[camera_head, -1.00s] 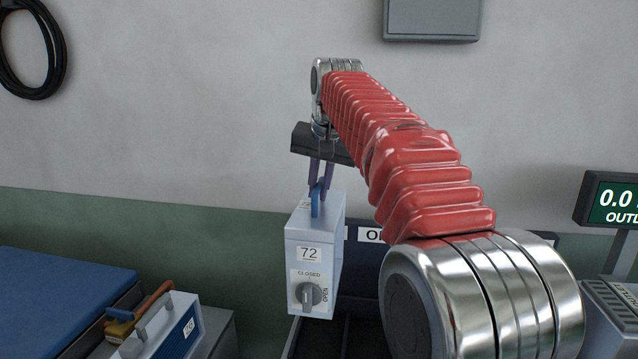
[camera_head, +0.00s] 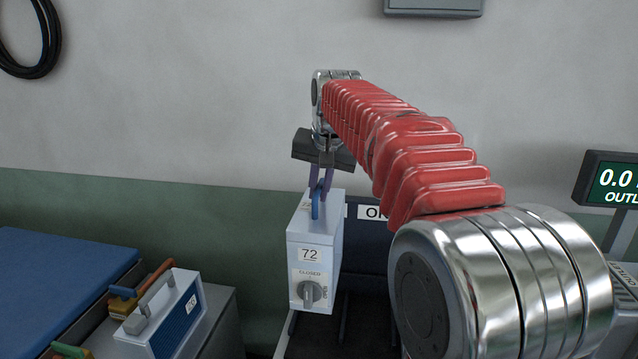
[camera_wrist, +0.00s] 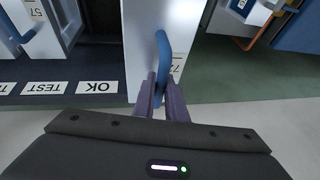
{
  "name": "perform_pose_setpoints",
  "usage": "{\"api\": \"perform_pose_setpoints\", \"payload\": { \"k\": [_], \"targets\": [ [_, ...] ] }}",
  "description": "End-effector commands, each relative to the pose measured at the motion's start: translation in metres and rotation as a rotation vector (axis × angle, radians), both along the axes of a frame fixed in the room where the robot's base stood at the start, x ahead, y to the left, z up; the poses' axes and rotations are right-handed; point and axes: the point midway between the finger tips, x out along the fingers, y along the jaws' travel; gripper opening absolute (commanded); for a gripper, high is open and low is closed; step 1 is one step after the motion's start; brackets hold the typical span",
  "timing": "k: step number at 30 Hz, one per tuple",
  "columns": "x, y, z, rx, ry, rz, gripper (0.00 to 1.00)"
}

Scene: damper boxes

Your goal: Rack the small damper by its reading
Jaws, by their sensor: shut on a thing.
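My gripper (camera_head: 322,185) is shut on the blue handle of a small white damper box (camera_head: 313,250) marked 72. The box hangs upright beneath it, and its front knob (camera_head: 310,292) sits below the word CLOSED. In the wrist view the blue handle (camera_wrist: 165,60) is between my fingertips (camera_wrist: 163,95). A dark rack (camera_head: 367,265) stands beside and behind the box, with a white OK label (camera_head: 373,212). The wrist view shows its OK label (camera_wrist: 97,87) and TEST label (camera_wrist: 45,88). My arm hides part of the rack.
A white box marked 57 (camera_wrist: 37,12) with a blue handle stands at the rack's left in the wrist view. Another box (camera_head: 180,318) with a grey handle sits on a grey surface at lower left, near a blue mat (camera_head: 50,285). A display (camera_head: 612,185) is partly cut off at right.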

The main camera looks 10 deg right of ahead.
Motion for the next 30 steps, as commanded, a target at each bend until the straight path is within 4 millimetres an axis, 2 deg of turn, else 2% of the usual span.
{"api": "perform_pose_setpoints", "payload": {
  "k": [15,30],
  "targets": [
    [0.000,0.000,-0.027,0.000,-0.005,0.000,0.00],
    [0.000,0.000,-0.031,0.000,-0.005,0.000,0.00]
  ]
}}
